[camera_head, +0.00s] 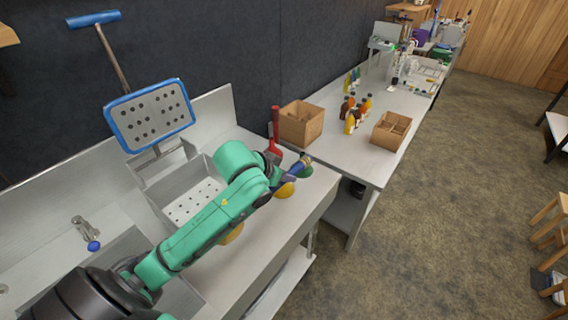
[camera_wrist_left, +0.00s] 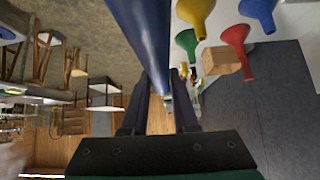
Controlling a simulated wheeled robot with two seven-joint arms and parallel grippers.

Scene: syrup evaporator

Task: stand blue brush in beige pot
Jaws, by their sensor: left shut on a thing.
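My left gripper (camera_head: 287,171) is shut on the blue brush (camera_head: 299,164), held above the right end of the steel sink counter. In the left wrist view the brush's thick blue handle (camera_wrist_left: 148,38) runs from the top edge down between the two dark fingers (camera_wrist_left: 160,85). Its far end looks small and pale in the head view. I cannot pick out a beige pot in either view. My right gripper is not in view.
Yellow (camera_head: 285,190) and green (camera_head: 307,173) funnels and a red upright thing (camera_head: 275,128) are close around the gripper. A brown box (camera_head: 301,122), several bottles (camera_head: 354,112) and a second box (camera_head: 391,130) stand on the table beyond.

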